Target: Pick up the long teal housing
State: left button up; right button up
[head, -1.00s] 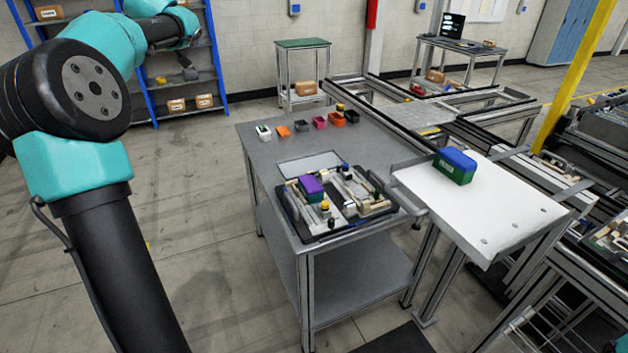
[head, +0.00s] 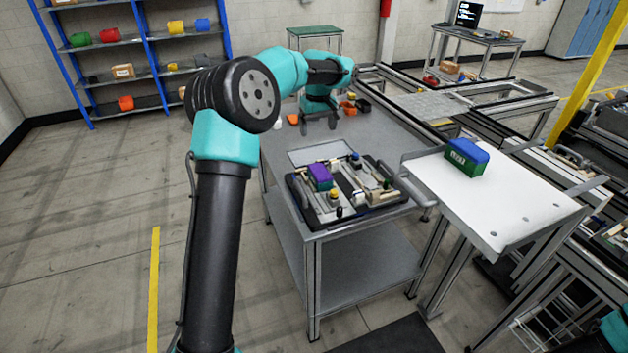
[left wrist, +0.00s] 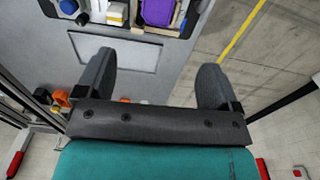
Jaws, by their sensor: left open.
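I cannot make out a long teal housing for certain in either view. A black tray (head: 314,219) on the grey table holds a purple-topped block (head: 320,176) and several small parts. The purple block also shows at the top of the left wrist view (left wrist: 157,12). A block with a blue top and green body (head: 466,158) sits on the white-topped table. My left gripper (head: 319,128) is open and empty above the back of the grey table, beyond the tray. Its two spread fingers show in the left wrist view (left wrist: 153,80). My right gripper is out of view.
A flat pale panel (head: 321,152) lies behind the tray. The white-topped table (head: 510,205) adjoins on the right, mostly clear.

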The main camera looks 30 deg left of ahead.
aim_at(320, 171)
pick_arm(q)
jog(key=shift+d+f, duration=0.25)
jog(key=shift+d, duration=0.4)
jog(key=shift+f, duration=0.1)
notch_tip(320, 171, down, 12)
dwell(0.4)
jog(key=shift+a+f, duration=0.1)
jog(key=shift+f, duration=2.5)
jog(key=shift+c, duration=0.3)
